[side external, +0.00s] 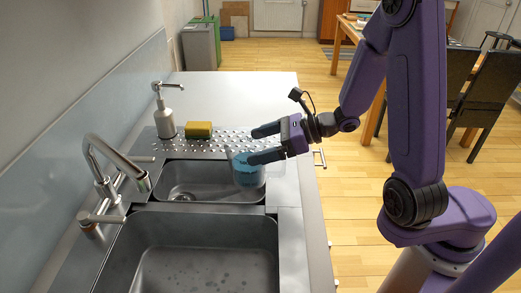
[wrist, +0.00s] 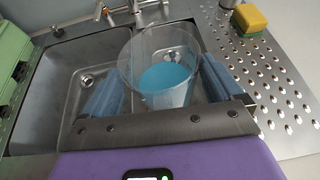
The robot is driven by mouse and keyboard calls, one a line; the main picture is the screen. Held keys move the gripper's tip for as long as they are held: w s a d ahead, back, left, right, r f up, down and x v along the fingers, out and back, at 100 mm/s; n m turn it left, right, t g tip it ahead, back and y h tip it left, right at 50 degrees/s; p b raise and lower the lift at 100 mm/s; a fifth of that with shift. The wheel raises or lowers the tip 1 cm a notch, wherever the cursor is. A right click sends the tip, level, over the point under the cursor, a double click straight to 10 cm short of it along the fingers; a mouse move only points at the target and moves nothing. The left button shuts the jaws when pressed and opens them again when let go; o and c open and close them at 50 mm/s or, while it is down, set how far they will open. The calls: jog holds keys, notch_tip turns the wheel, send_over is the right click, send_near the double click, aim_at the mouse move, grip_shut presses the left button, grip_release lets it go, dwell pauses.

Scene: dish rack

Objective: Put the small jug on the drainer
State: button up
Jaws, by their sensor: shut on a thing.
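The small jug (side external: 247,170) is a clear vessel with blue contents or a blue bottom. It also shows in the wrist view (wrist: 167,82), between the two blue fingers. My gripper (side external: 253,145) is shut on the jug, one finger on each side, and in the wrist view (wrist: 155,82) the jug's rim stands above the fingers. The jug appears over the right end of the small basin; its exact height is hard to tell. The drainer (side external: 195,147) is a perforated metal surface behind the small basin, and it lies at the right in the wrist view (wrist: 262,85).
A soap dispenser (side external: 165,112) and a yellow-green sponge (side external: 198,130) stand at the drainer's back edge. The small basin (side external: 195,180) and large basin (side external: 190,255) lie in front. A tap (side external: 115,165) is at the left. The drainer's middle is clear.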

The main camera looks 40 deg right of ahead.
jog(key=w+d+r+m+t+h, duration=0.1)
jog(key=w+d+r+m+h, duration=0.1)
jog(key=w+d, duration=0.3)
jog(key=w+d+r+m+t+h, duration=0.1)
jog(key=w+d+r+m+h, duration=0.1)
jog(key=w+d, duration=0.4)
jog(key=w+r, duration=0.1)
jog(key=w, duration=0.3)
jog(key=shift+t, duration=0.4)
jog(key=shift+w, duration=0.1)
jog(key=shift+f, duration=2.6)
jog(key=shift+f, duration=0.9)
jog(key=o, duration=1.7)
